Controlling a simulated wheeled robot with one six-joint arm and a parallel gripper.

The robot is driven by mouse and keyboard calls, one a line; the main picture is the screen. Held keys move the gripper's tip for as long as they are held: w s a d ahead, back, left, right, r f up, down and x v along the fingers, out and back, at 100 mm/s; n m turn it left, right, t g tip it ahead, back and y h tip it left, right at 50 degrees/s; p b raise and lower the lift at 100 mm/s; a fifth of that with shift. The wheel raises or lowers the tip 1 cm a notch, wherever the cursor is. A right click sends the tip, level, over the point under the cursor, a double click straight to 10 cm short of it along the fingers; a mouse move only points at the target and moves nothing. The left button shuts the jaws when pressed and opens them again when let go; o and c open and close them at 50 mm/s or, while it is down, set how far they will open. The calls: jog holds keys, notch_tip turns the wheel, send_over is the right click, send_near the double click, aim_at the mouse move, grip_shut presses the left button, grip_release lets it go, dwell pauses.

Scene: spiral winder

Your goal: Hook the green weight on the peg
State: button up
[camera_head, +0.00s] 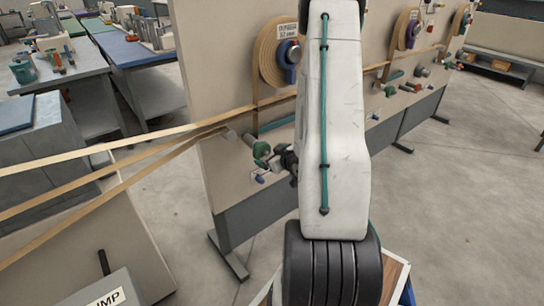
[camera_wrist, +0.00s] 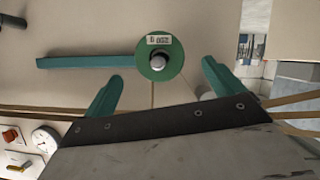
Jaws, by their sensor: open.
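The green weight (camera_wrist: 172,45) is a round disc with a small white label, seen face-on in the wrist view. A silver round end (camera_wrist: 157,62) shows at its middle; I cannot tell whether this is the peg or a knob of the weight. A thin cord or rod runs down below the disc. My gripper (camera_wrist: 162,72) is open, its two teal fingers apart to either side of the disc's lower part, with visible gaps and nothing clamped. In the head view a green round part (camera_head: 261,150) shows at the panel beside my arm, which hides part of that area.
A teal bar (camera_wrist: 85,62) reaches from the left to the disc. A gauge (camera_wrist: 45,140) and a red button (camera_wrist: 11,136) sit at lower left. In the head view, a tan tape roll (camera_head: 268,60) hangs on the panel and tan strips (camera_head: 90,152) cross at left.

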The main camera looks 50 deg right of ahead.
aim_at(263, 152)
jog(key=shift+x, duration=3.85)
jog(key=c, duration=1.7)
jog(key=shift+s+d, duration=0.1)
jog(key=shift+s, duration=0.05)
jog(key=shift+c, duration=0.5)
jog(key=shift+s, duration=0.1)
